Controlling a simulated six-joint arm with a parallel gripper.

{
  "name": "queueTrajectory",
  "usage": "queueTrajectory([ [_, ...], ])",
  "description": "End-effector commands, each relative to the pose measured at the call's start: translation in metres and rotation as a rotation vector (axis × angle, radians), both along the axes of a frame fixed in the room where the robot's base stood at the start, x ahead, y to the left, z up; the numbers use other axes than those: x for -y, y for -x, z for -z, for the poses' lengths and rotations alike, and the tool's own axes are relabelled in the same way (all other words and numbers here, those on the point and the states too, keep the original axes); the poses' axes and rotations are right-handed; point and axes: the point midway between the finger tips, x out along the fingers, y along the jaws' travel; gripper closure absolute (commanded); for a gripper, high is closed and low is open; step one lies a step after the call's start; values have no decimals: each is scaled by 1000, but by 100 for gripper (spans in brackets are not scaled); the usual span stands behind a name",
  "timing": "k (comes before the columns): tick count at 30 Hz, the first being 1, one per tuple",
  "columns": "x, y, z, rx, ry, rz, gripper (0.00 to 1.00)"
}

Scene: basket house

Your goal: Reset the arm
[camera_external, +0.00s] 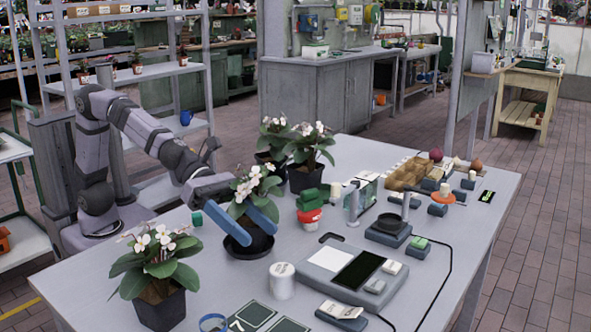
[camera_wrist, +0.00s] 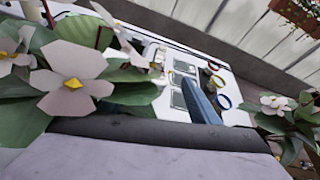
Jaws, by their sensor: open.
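My gripper (camera_external: 260,228) is open, with two blue fingers pointing down and forward. In the external view the fingers are on either side of a white-flowered plant (camera_external: 250,184). Its dark pot stands in a black saucer (camera_external: 250,248) on the grey table. I cannot tell whether the fingers touch the pot or leaves. In the wrist view one blue finger (camera_wrist: 200,100) shows, with large white flowers (camera_wrist: 72,82) and green leaves close to the camera on the left. The other finger is not clear there.
The grey table (camera_external: 215,275) holds a potted plant (camera_external: 158,275) in front left, two more plants (camera_external: 300,150) behind, and a white cylinder (camera_external: 281,280). Right of the gripper are stacked green and red pots (camera_external: 309,206), a grey device (camera_external: 350,268) and several small items.

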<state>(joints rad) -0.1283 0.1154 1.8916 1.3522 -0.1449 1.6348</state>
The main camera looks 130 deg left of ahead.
Motion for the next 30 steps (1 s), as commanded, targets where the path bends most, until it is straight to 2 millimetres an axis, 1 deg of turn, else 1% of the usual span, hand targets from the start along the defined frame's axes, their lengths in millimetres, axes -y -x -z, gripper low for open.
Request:
queueTrajectory([
  [1, 0, 5, -18, -7, 91, -56, 44],
  [5, -6, 21, -39, -38, 403, -261, 44],
  [6, -7, 27, -43, -51, 512, -334, 44],
  [10, -9, 53, -53, -95, 867, -590, 44],
  [12, -8, 70, -55, -120, 1046, -734, 44],
  [14, -7, 87, -55, -145, 1189, -867, 44],
  [15, -5, 99, -53, -163, 1277, -961, 44],
  [17, -3, 121, -49, -189, 1396, -1109, 44],
  [18, -1, 138, -46, -206, 1466, -1217, 44],
  [20, 2, 165, -39, -230, 1550, -1386, 44],
  [21, 4, 185, -35, -243, 1595, -1503, 44],
  [23, 8, 216, -30, -256, 1643, -1675, 44],
  [24, 12, 237, -26, -260, 1662, -1787, 44],
  [26, 17, 266, -23, -259, 1679, -1946, 44],
  [27, 20, 284, -22, -256, 1683, -2041, 44],
  [30, 29, 322, -21, -238, 1674, -2244, 44],
])
